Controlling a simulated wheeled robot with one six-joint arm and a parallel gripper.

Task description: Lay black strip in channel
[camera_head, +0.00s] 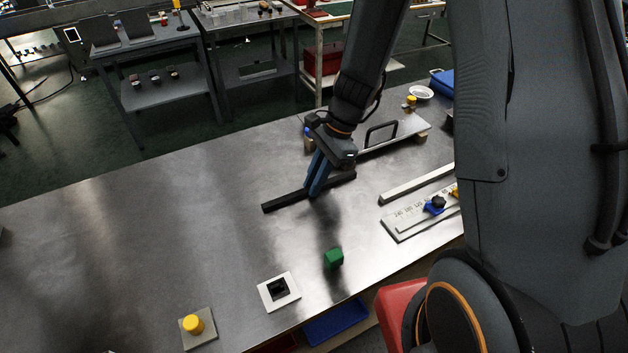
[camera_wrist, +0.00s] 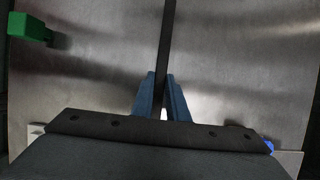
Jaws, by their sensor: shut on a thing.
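The black strip (camera_head: 284,202) is long and thin and runs from lower left to upper right over the metal table. My gripper (camera_head: 316,190) is shut on it near its middle, with blue fingers pointing down. In the wrist view the strip (camera_wrist: 167,40) runs straight away between the fingertips (camera_wrist: 162,78). I cannot tell whether the strip touches the table or hangs just above it. A long pale metal bar (camera_head: 415,184) lies to the right of the strip and looks like the channel; its inside is not clear.
A green block (camera_head: 334,258) stands in front, also in the wrist view (camera_wrist: 32,28). Near the front edge are a white square socket (camera_head: 279,291) and a yellow knob (camera_head: 194,324) on a plate. A scaled fixture with a blue knob (camera_head: 436,205) lies right. The table's left is clear.

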